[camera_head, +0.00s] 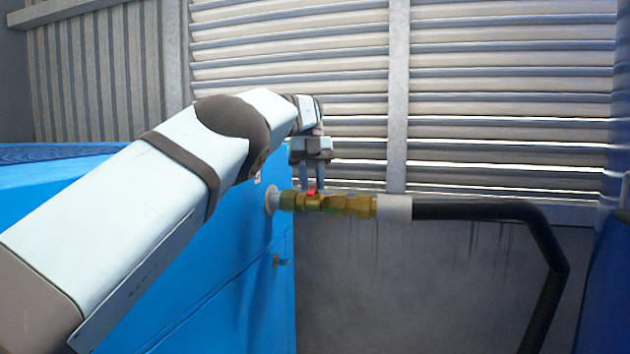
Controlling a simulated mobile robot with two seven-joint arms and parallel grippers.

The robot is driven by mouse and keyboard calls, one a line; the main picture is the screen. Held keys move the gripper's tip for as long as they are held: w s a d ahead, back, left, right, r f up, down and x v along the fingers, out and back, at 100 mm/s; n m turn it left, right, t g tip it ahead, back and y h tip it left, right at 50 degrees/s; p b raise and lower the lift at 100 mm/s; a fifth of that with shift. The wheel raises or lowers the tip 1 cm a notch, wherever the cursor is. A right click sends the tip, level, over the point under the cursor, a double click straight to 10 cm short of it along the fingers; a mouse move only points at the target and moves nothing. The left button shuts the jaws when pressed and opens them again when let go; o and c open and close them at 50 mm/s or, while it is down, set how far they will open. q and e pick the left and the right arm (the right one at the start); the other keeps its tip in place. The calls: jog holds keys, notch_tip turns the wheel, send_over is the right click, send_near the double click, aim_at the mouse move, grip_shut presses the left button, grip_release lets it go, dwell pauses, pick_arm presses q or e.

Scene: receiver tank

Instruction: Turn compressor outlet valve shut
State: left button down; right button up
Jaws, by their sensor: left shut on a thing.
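The compressor outlet valve (318,203) is a brass valve on a short pipe from the side of a blue compressor housing (225,265). Its small red handle (312,190) shows on top of the brass body. My left gripper (312,184) points down over the valve from above, with its fingers on either side of the red handle, shut on it. The fingers partly hide the handle, so its exact angle is hard to tell. My right gripper is not in view.
A black hose (475,209) runs right from the valve through a pale collar (394,207), then bends down. A blue tank (607,285) stands at the right edge. A louvred wall (500,110) closes off the back.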

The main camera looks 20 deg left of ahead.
pick_arm(q)
jog(key=shift+a+f, duration=0.2)
jog(key=shift+a, duration=0.05)
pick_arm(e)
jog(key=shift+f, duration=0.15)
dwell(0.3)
